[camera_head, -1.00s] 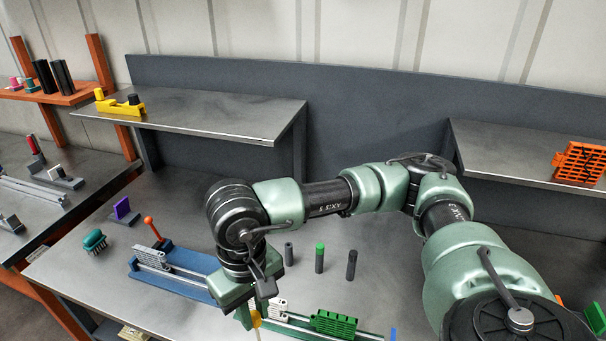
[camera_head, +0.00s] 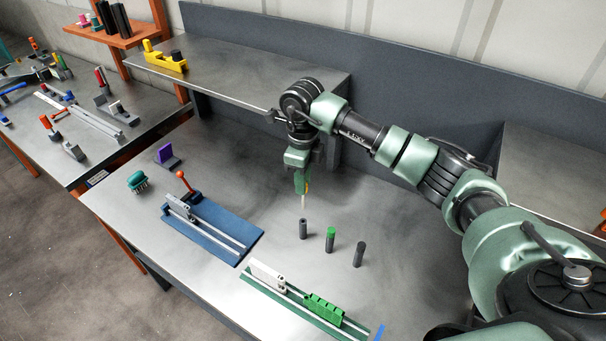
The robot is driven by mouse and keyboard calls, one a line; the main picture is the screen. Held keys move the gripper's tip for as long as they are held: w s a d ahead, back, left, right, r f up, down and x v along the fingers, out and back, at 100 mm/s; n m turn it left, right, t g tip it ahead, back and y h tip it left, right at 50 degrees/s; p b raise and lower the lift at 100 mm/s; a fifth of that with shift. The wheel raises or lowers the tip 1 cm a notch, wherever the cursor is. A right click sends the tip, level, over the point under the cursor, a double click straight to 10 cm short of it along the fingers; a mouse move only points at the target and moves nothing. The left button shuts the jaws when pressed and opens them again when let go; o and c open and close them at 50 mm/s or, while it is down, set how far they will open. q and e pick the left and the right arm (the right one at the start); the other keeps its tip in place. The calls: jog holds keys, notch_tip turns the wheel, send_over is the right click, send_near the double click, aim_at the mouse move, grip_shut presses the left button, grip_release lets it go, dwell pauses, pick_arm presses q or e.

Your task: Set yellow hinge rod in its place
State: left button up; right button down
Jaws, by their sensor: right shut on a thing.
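My right gripper (camera_head: 303,183) points down over the table, shut on the yellow hinge rod. Only a little yellow shows beside the fingers, and a thin pale rod end (camera_head: 304,201) hangs below them. Just below it in the picture stands a grey hollow-looking post (camera_head: 303,229); I cannot tell whether the rod end is directly above it. A green-topped post (camera_head: 330,239) and a dark post (camera_head: 359,254) stand upright to its right. My left gripper is out of view.
A green rail fixture (camera_head: 322,310) with a white block lies at the front, and a blue fixture (camera_head: 232,229) with rails at left. A teal brush-like piece (camera_head: 138,181) and a purple piece (camera_head: 167,156) stand farther left. A raised shelf (camera_head: 240,85) is behind my gripper.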

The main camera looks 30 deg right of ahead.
jog(key=shift+f+b, duration=0.15)
jog(key=shift+b, duration=0.25)
jog(key=b, duration=0.4)
send_over(303, 209)
jog(key=f, duration=0.4)
jog(key=shift+w+d+f, duration=0.1)
jog(key=shift+w+f, duration=0.1)
jog(key=shift+w, duration=0.1)
pick_arm(q)
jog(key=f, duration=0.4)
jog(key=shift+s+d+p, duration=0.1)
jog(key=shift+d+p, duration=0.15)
jog(key=shift+p, duration=0.1)
pick_arm(e)
jog(key=shift+r, duration=0.1)
pick_arm(q)
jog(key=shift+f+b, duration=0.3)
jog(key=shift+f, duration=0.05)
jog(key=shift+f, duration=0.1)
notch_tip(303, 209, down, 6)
jog(key=b, duration=0.6)
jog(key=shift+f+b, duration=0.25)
jog(key=shift+b, duration=0.15)
pick_arm(e)
jog(key=shift+f, duration=4.45)
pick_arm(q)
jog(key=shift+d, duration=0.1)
pick_arm(e)
jog(key=shift+s, duration=0.1)
